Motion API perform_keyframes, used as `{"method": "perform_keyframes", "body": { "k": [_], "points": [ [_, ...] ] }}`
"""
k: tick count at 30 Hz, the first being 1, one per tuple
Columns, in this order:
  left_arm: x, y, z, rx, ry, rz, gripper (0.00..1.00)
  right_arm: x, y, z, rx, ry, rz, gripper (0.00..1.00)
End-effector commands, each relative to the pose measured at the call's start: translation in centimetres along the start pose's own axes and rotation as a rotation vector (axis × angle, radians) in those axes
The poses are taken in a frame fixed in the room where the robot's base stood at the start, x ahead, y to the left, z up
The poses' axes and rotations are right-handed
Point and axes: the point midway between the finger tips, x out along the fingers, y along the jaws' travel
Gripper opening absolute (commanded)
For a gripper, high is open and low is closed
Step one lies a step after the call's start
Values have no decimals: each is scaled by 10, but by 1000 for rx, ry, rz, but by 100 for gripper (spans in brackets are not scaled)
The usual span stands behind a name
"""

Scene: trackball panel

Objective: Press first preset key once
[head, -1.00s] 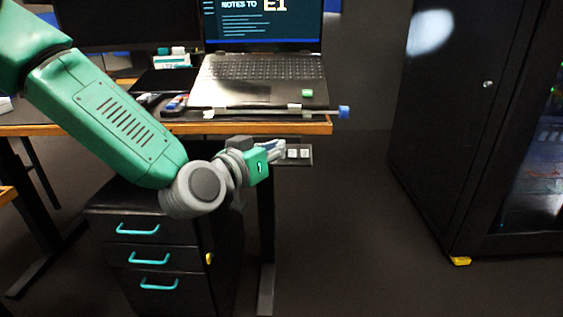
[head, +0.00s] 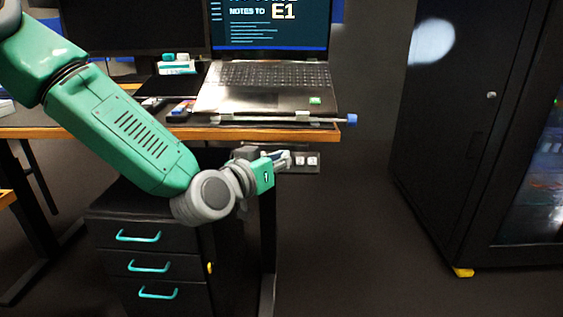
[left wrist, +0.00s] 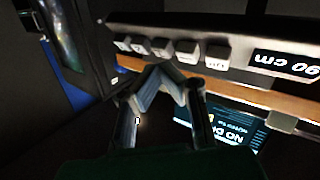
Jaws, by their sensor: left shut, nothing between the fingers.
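The control panel (left wrist: 247,60) is a dark strip under the desk edge, with a row of several pale keys and a "90 cm" display (left wrist: 285,64) in the left wrist view, where it appears turned over. One key (left wrist: 216,57) lies beside the display; another (left wrist: 187,51) and more follow leftward. I cannot read which is the first preset key. My left gripper (left wrist: 166,76) is shut and empty, its tips close to the middle keys; contact cannot be told. In the head view the left gripper (head: 288,159) covers part of the panel (head: 305,170), leaving two keys visible.
The desk edge (head: 240,133) runs just above the gripper. A laptop (head: 265,88) and a rod with a blue end (head: 351,119) lie on the desk. A drawer unit (head: 140,252) stands below my arm. A black cabinet (head: 440,130) is at right; the floor between is clear.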

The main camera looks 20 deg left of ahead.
Motion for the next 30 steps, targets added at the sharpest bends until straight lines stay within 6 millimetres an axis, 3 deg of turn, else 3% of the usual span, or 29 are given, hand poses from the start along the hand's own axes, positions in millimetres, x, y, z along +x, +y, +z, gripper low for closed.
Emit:
{"method": "perform_keyframes", "body": {
  "k": [16,30],
  "points": [
    [-1,-4,0,-4,2,2,0,0,0,0,1,0,1,40],
    [7,6,2,3,1,3,0,-1,1,0,2,0,1,40]
  ]
}}
